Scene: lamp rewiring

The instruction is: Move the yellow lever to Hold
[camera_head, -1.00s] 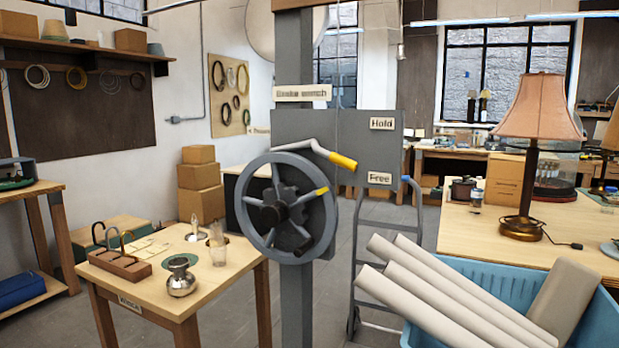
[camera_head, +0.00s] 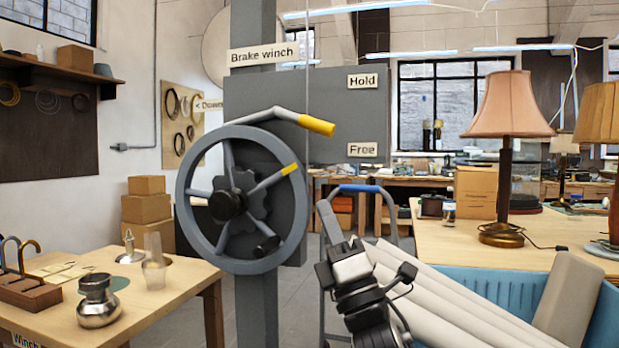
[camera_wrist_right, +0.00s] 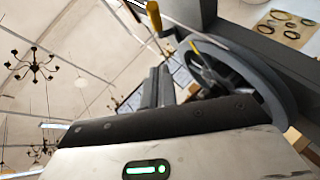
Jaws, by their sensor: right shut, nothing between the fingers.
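The brake winch lever is a grey bent bar with a yellow grip (camera_head: 317,125). Its grip points right and slightly down, at a height between the Hold label (camera_head: 362,81) and the Free label (camera_head: 362,150), nearer Free. My right gripper (camera_head: 352,246) is below and right of the lever, apart from it. It is shut and empty. In the right wrist view, its fingers (camera_wrist_right: 156,88) point up toward the yellow grip (camera_wrist_right: 154,17), with a gap between them. My left gripper is not in view.
The spoked handwheel (camera_head: 240,200) is just left of my right gripper. A hand truck (camera_head: 358,188) and a blue crate (camera_head: 490,283) with pale rolls (camera_head: 440,295) stand behind and right. A table with a metal pot (camera_head: 98,302) is left. Space before the label board (camera_head: 330,100) is clear.

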